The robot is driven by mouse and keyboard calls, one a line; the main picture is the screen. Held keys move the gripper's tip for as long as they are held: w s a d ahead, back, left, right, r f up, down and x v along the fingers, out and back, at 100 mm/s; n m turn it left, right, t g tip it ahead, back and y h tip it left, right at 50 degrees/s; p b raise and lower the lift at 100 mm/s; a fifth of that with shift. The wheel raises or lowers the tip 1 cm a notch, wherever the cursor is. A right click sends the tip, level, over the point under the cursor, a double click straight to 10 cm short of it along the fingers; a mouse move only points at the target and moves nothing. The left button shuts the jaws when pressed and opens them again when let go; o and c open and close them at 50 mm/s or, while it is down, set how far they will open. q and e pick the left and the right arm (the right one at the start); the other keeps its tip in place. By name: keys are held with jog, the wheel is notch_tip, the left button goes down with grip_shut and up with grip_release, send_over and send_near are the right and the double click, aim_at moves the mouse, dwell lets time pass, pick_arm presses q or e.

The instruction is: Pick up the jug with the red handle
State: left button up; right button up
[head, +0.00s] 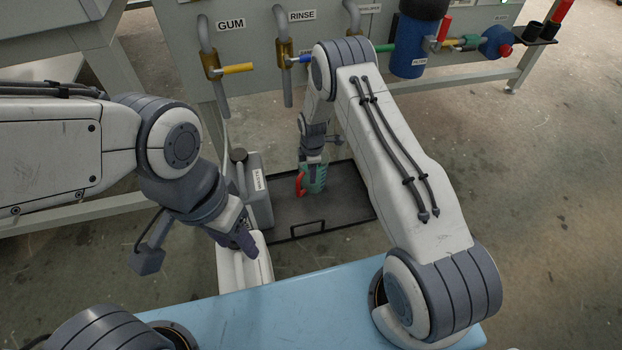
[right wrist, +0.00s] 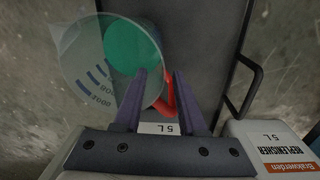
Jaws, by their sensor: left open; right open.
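The jug (head: 317,177) is a translucent beaker with green liquid and a red handle (head: 300,184). It stands on a dark tray (head: 354,212) on the floor. My right gripper (head: 313,159) is just above the jug. In the right wrist view the jug (right wrist: 82,62) fills the upper left, with its markings visible. There the open fingers of my right gripper (right wrist: 160,74) appear on either side of the red handle (right wrist: 168,101); I cannot tell how deep they reach. My left gripper (head: 243,238) is open and empty, left of the tray.
A grey canister (head: 262,207) stands at the tray's left side. A white labelled replenisher canister (right wrist: 265,135) is at the lower right in the right wrist view. The tray has a wire handle (head: 308,228). Pipes and taps (head: 236,68) line the machine behind. Bare floor lies right.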

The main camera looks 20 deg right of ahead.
notch_tip(320, 180, down, 4)
jog(key=shift+w+d+r+b, duration=0.1)
jog(key=shift+w+r+b, duration=0.05)
jog(key=shift+b, duration=0.9)
pick_arm(q)
notch_tip(320, 180, down, 3)
jog(key=shift+r, duration=0.1)
pick_arm(e)
jog(key=shift+r, duration=0.1)
grip_shut()
